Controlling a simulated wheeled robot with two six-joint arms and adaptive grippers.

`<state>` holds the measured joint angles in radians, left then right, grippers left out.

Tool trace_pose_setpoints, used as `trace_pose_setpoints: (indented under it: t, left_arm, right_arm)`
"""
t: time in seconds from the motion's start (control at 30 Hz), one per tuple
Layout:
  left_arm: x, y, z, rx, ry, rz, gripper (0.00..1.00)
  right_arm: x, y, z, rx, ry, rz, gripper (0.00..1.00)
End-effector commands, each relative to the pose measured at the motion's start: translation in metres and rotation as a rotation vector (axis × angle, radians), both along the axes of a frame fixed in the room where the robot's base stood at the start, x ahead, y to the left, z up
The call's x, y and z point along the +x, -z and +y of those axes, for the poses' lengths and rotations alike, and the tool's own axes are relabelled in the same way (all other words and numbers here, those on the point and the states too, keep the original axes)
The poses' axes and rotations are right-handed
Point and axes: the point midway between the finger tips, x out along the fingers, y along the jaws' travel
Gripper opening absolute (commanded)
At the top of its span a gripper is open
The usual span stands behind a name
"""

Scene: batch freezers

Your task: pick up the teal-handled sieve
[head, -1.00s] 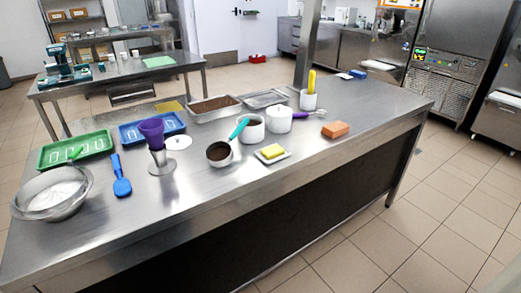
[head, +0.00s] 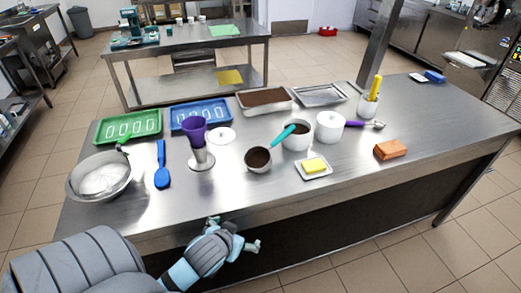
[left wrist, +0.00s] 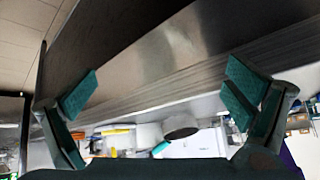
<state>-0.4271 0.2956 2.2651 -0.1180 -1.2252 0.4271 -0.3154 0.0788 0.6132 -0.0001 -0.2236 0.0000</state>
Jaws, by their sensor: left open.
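The teal-handled sieve (head: 257,159) stands on the steel table in the head view, a small round cup with dark brown powder in it. A small teal piece there (left wrist: 160,148) may be the handle. My right gripper is not in view.
A butter dish (head: 314,168) sits right of the sieve, and a metal stand with a purple cone (head: 195,131) stands left. A lidded white canister (head: 329,126) and an orange block (head: 390,149) are farther right. The table strip before the sieve is clear.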

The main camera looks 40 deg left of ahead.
Motion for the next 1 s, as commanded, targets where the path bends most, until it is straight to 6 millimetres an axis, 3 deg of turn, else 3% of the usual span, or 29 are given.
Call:
trace_pose_setpoints:
  t: [0.03,0.1,0.2,0.3,0.6,1.0]
  left_arm:
    - [0.014,-0.029,0.007,0.004,-0.026,-0.078,0.96]
    - [0.048,-0.061,0.026,-0.005,-0.082,-0.241,0.96]
    - [0.086,-0.09,0.046,-0.035,-0.125,-0.426,0.96]
    - [0.108,-0.106,0.057,-0.062,-0.137,-0.523,0.96]
    - [0.173,-0.081,0.081,-0.071,-0.142,-0.538,0.96]
    - [0.226,-0.058,0.108,-0.072,-0.14,-0.537,0.96]
  right_arm:
    - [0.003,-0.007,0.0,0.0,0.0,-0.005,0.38]
    - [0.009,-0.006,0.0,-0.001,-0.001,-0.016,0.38]
    - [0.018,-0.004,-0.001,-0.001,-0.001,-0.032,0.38]
    - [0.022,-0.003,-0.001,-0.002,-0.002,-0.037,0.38]
    - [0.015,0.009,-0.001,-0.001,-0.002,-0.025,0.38]
    - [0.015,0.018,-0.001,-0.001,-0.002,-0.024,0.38]
